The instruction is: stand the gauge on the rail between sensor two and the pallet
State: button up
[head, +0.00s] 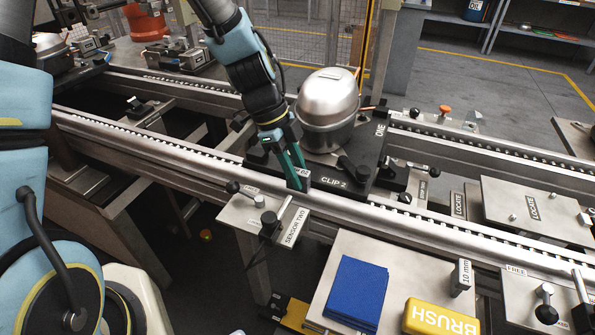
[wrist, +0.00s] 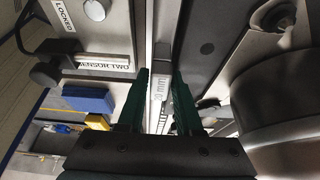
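The gauge in use is a small pale block (wrist: 158,88) with a "mm" label; its first digit is hard to read. In the head view my gripper (head: 298,178) points down at the near rail (head: 345,205). Sensor two (head: 265,213) is a labelled plate on the near side. The pallet (head: 335,178), marked CLIP 2, is on the far side. Whether the gauge's foot touches the rail is hidden by the fingers.
A silver compressor (head: 328,98) stands on the pallet close to my arm. A 10 mm gauge (head: 461,278), a blue cloth (head: 356,290) and a yellow brush block (head: 440,318) are on the front side table (head: 400,265). Dark knobs project near sensor two.

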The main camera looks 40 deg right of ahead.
jog(key=o, duration=0.3)
jog(key=shift+r, duration=0.25)
jog(key=shift+w+r, duration=0.2)
jog(key=b+v, duration=0.2)
jog(key=v, duration=0.9)
jog(key=w+a+f+n+t+y, duration=0.1)
jog(key=w+a+n+t, duration=0.1)
jog(key=w+a+n, duration=0.35)
jog(key=w+a+f+n+t, duration=0.1)
jog(key=w+a+n, duration=0.2)
jog(key=a+n, duration=0.95)
jog(key=a, duration=0.2)
jog(key=a+f+n+t+y, duration=0.1)
jog(key=a+n, duration=0.4)
jog(key=a, duration=0.1)
jog(key=a+n+t, duration=0.1)
jog(key=a+n, duration=0.4)
jog(key=a, duration=0.1)
jog(key=shift+w+a+f, duration=0.2)
jog(key=shift+w+a, duration=0.05)
jog(key=shift+a, duration=0.1)
